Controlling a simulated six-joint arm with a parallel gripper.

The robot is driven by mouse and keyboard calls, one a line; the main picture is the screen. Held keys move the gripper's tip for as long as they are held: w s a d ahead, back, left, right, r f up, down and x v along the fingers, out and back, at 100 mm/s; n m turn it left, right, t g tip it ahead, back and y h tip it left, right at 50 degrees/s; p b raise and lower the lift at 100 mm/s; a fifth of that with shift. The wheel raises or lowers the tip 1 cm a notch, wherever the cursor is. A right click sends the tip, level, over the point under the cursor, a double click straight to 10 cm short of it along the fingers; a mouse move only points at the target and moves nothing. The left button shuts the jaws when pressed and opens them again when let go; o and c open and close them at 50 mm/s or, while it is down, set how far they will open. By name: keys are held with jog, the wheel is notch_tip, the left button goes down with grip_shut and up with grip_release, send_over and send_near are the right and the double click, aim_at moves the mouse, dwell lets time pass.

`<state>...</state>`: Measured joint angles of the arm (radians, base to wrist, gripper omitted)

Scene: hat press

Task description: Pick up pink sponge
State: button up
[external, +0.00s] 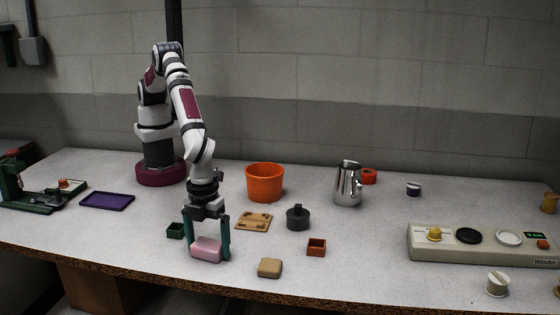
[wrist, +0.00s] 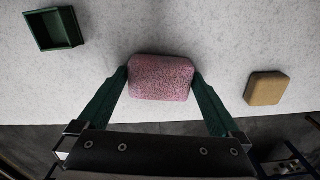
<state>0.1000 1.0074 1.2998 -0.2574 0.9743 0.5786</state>
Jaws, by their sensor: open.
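The pink sponge (external: 206,249) lies on the table near its front edge. In the wrist view the sponge (wrist: 161,77) is a speckled pink block with rounded corners. My gripper (external: 209,252) is open, pointing down, with one green finger on each side of the sponge. In the wrist view my gripper (wrist: 160,80) has its fingertips very close to the sponge's left and right ends. I cannot tell whether they touch it.
A small dark green box (external: 175,230) stands left of the sponge, and a tan block (external: 269,268) lies to the right. A small red-brown box (external: 316,247), a dark grey pot (external: 298,218) and an orange bucket (external: 264,184) stand further back. The table's front edge is close.

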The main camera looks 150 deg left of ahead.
jog(key=c, duration=1)
jog(key=shift+o, duration=0.2)
